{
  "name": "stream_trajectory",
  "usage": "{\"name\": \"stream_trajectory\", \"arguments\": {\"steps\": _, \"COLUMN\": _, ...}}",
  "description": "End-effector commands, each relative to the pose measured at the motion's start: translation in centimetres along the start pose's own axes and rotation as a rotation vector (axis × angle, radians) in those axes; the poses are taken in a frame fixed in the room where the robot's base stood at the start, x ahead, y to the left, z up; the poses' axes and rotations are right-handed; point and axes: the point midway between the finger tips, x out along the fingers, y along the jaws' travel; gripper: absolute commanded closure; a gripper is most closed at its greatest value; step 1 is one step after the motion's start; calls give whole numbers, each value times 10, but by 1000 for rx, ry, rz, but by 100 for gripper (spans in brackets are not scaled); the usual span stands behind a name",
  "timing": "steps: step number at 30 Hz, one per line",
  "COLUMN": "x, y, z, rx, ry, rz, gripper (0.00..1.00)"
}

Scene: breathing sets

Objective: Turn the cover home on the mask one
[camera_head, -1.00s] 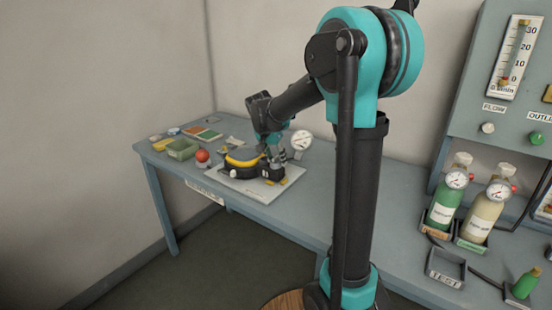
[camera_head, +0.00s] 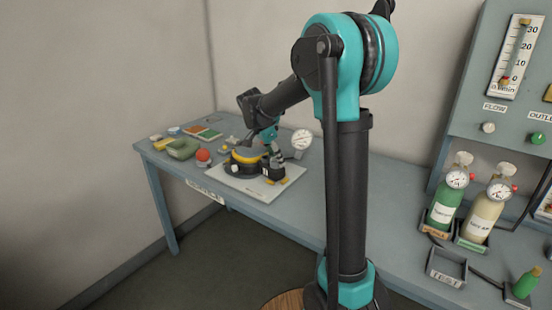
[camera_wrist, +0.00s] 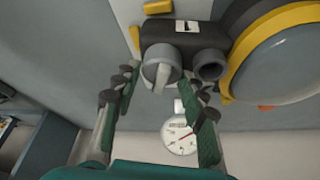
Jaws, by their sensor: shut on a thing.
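The mask unit (camera_head: 240,168) lies on a white board (camera_head: 234,182) on the bench. In the wrist view its yellow-rimmed round part (camera_wrist: 285,60) is at the upper right, beside a black block with two grey round ports. The left port carries a grey ridged cover (camera_wrist: 160,62); the right one shows an open dark hole (camera_wrist: 211,66). My gripper (camera_wrist: 161,82) is shut on the cover, one finger at each side of it.
A dial gauge (camera_head: 302,139) stands behind the board, near my gripper. A red ball (camera_head: 203,155) and a green item (camera_head: 182,149) lie to the left. Two gauged bottles (camera_head: 445,205) stand at the right. The bench between is mostly clear.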

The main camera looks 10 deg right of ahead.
Motion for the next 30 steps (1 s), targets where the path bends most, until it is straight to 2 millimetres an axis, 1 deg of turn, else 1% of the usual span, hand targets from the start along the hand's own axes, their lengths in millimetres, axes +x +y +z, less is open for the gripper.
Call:
{"name": "stream_trajectory", "arguments": {"steps": 3, "x": 0, "y": -2, "z": -1, "rx": 117, "ry": 1, "rz": 49, "gripper": 76}}
{"name": "stream_trajectory", "arguments": {"steps": 6, "x": 0, "y": -1, "z": -1, "rx": 178, "ry": 2, "rz": 73, "gripper": 76}}
{"name": "stream_trajectory", "arguments": {"steps": 16, "x": 0, "y": -1, "z": -1, "rx": 211, "ry": 2, "rz": 86, "gripper": 76}}
{"name": "stream_trajectory", "arguments": {"steps": 24, "x": 0, "y": -1, "z": -2, "rx": 462, "ry": 3, "rz": 189, "gripper": 76}}
{"name": "stream_trajectory", "arguments": {"steps": 30, "x": 0, "y": -1, "z": -1, "rx": 500, "ry": 4, "rz": 205, "gripper": 76}}
